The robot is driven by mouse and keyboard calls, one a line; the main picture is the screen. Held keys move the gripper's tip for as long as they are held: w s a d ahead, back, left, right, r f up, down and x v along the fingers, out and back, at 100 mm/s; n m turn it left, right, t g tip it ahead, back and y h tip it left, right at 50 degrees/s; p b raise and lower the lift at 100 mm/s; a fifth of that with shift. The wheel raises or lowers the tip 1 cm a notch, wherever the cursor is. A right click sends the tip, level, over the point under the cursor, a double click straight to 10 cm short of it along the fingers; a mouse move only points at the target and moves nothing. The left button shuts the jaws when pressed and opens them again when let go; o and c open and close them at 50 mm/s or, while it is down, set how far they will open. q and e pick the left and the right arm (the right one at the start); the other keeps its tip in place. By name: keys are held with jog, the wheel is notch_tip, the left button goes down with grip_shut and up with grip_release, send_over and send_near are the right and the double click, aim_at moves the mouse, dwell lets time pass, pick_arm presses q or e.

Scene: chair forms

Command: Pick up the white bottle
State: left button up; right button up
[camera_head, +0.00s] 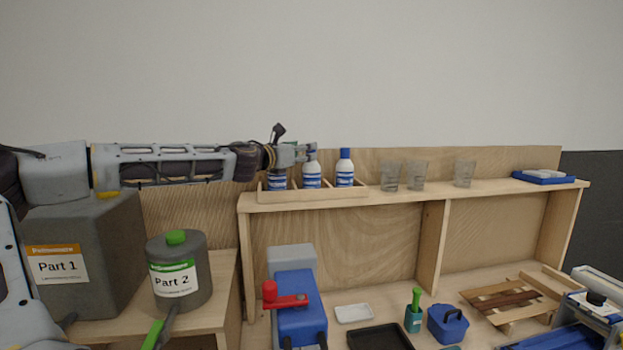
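Three white bottles with blue-and-white labels stand upright in a wooden tray (332,195) on the shelf. The left bottle (277,181) has its top hidden behind my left gripper. The middle bottle (312,178) has its cap largely covered by the fingertips. The right bottle (345,172) shows fully, with a blue cap. My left arm reaches in level from the left, and my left gripper (310,151) is at the height of the middle bottle's top. I cannot tell whether it touches that bottle or how far its fingers are apart. My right gripper is out of view.
Clear glasses (417,176) and a blue tray (543,178) stand further right on the wooden shelf (400,194). Grey containers marked Part 1 (88,250) and Part 2 (178,272) stand below my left arm. A blue device with a red lever (298,305) sits below the bottles.

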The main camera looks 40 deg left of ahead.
pick_arm(q)
jog(key=shift+w, duration=0.2)
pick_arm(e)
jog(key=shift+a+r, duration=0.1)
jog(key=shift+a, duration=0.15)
pick_arm(q)
jog(key=shift+w+a+f+p, duration=0.15)
jog(key=shift+w+p, duration=0.5)
jog(key=shift+w, duration=0.6)
jog(key=shift+w+a+p, duration=0.1)
jog(key=shift+w+p, duration=0.2)
jog(key=shift+w, duration=0.9)
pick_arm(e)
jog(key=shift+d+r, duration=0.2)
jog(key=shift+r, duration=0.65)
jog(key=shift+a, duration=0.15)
pick_arm(q)
jog(key=c, duration=0.5)
grip_shut()
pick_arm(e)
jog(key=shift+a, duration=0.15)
